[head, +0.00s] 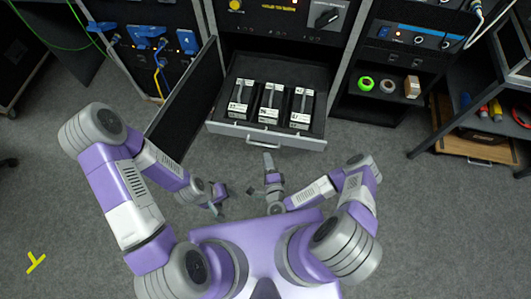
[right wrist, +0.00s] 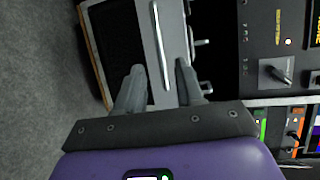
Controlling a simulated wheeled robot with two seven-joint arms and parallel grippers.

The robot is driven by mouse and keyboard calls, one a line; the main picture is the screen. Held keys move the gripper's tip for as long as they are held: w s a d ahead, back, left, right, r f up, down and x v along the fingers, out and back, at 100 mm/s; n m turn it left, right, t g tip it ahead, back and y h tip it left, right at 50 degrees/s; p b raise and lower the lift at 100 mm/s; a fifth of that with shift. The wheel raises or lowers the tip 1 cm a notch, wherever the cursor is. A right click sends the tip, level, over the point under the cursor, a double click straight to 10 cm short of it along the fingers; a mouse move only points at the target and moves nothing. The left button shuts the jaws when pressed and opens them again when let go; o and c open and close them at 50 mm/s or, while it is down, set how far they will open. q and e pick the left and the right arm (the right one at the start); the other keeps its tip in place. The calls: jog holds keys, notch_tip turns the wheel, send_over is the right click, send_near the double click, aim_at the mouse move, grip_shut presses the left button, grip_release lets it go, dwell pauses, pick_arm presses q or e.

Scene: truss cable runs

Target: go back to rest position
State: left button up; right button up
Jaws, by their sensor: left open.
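My left gripper (head: 221,201) is in front of the open drawer (head: 228,128) in the head view, low and to its left. It is open and nothing shows in it. My right gripper (head: 268,163) points toward the drawer front, just short of the drawer handle in the picture. In the right wrist view its two fingers (right wrist: 158,88) stand apart with nothing held between them. Both arms are bent in front of my body.
A right-hand shelf holds a green roll (head: 366,84) and a pale roll (head: 388,86). A yellow mark (head: 36,262) lies on open floor at left.

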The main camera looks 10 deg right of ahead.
jog(key=shift+s, duration=0.25)
dwell(0.4)
jog(key=s+d+r+n+g+y+p, duration=0.2)
jog(key=s+r+n+g+y, duration=0.1)
jog(key=s+n+g, duration=0.8)
jog(key=r+n+g, duration=0.1)
jog(key=n+g, duration=0.3)
jog(key=shift+s+r+n+g+y, duration=0.15)
jog(key=shift+n+g+y, duration=0.15)
jog(key=shift+n, duration=0.1)
